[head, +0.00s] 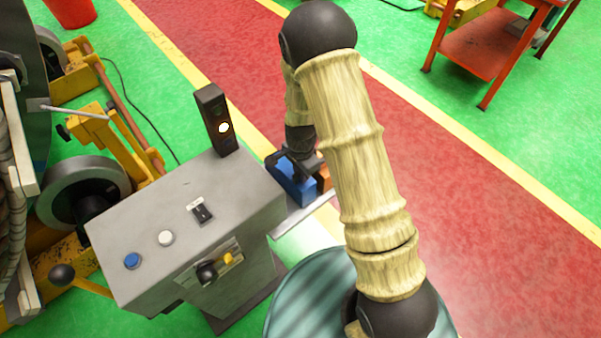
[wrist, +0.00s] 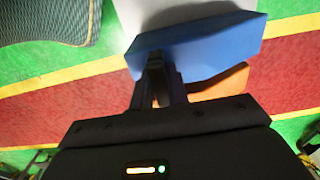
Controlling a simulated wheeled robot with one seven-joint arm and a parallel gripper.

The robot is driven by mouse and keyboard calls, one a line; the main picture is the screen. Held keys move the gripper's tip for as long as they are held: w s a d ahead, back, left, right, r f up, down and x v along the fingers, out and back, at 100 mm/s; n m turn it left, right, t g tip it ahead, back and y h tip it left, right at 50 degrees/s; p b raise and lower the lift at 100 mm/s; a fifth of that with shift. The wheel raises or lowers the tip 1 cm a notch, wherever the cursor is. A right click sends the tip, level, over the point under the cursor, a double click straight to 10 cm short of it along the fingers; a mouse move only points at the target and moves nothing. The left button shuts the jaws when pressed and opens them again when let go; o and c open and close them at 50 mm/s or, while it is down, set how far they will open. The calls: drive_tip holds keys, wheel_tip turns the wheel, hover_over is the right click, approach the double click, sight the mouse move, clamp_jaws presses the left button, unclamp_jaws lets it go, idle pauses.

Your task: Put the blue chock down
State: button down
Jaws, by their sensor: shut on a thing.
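The blue chock (head: 294,184) is a wedge-like block beside the right side of the grey control box. My gripper (head: 287,162) is shut on it from above. In the wrist view the blue chock (wrist: 215,45) lies across the fingers of my gripper (wrist: 158,78). An orange block (head: 323,179) is just right of the blue chock, and it shows partly behind it in the wrist view (wrist: 225,82). A pale metal shelf (head: 304,213) juts from the box below the chock. I cannot tell whether the chock touches the shelf.
The grey control box (head: 180,218) has buttons, a switch and an upright lamp post (head: 215,120) close to my gripper's left. Yellow machinery with rollers (head: 88,190) stands further left. A red table (head: 490,50) is at the back right. The red floor lane (head: 480,220) is clear.

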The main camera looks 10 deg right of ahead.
drive_tip(key=shift+f, duration=0.35)
drive_tip(key=c, duration=1.4)
unclamp_jaws()
drive_tip(key=shift+o, duration=0.2)
wheel_tip(320, 180, up, 12)
drive_tip(key=shift+r, duration=0.2)
